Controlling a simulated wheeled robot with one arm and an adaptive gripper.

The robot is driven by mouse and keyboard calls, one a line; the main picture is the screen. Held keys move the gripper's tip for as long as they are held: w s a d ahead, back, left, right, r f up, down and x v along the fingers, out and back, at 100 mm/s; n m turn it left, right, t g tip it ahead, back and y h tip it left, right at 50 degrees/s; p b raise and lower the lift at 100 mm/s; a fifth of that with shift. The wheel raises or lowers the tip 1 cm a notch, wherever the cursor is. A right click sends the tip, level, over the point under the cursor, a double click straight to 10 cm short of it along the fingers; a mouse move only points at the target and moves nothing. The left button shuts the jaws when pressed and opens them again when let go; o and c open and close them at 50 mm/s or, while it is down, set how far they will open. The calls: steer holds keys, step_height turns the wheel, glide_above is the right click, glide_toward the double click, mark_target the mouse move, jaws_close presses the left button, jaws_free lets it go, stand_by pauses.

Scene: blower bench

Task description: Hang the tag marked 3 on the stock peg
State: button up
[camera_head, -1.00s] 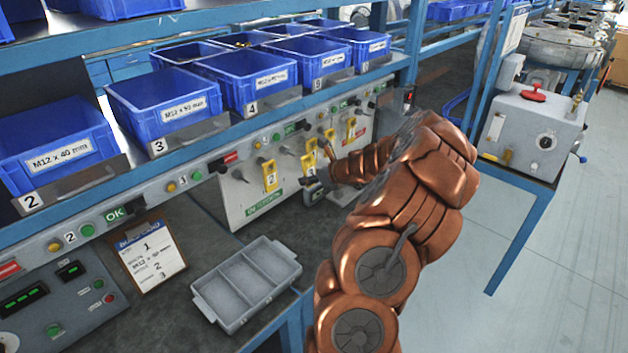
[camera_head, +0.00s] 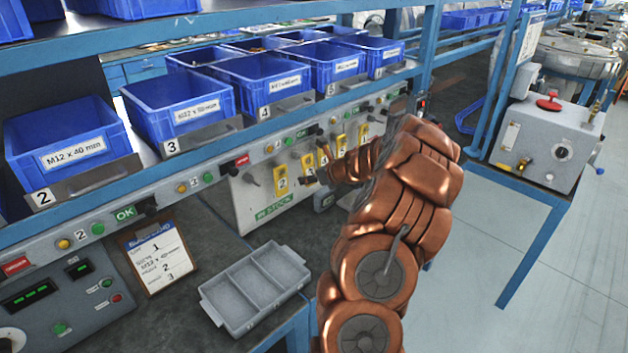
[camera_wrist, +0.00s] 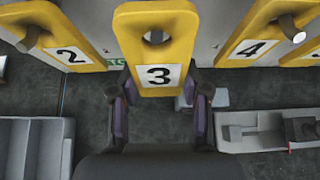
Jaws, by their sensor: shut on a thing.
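The yellow tag marked 3 (camera_wrist: 157,50) is in the middle of the wrist view, upright, with its hole at the top. My gripper (camera_wrist: 160,98) is shut on its lower part, a finger at each side. Whether a peg passes through the hole is unclear. In the head view my gripper (camera_head: 318,178) is small and partly hidden by my arm, in front of the grey tag board. A green RESTOCK label (camera_head: 273,207) is low on the board. A bare peg (camera_head: 252,178) sticks out left of the tag marked 2 (camera_head: 282,182).
The tag marked 2 (camera_wrist: 72,45) and the tag marked 4 (camera_wrist: 250,45) hang close on either side. A grey divided tray (camera_head: 255,290) and a clipboard (camera_head: 155,258) are at the bench front. Blue bins (camera_head: 180,105) stand above.

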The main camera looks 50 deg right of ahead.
steer(key=shift+w+f+p, duration=0.15)
steer(key=shift+w+p, duration=0.4)
steer(key=shift+w, duration=0.45)
steer(key=shift+f, duration=0.1)
steer(key=o, duration=1.2)
steer(key=v, duration=1.2)
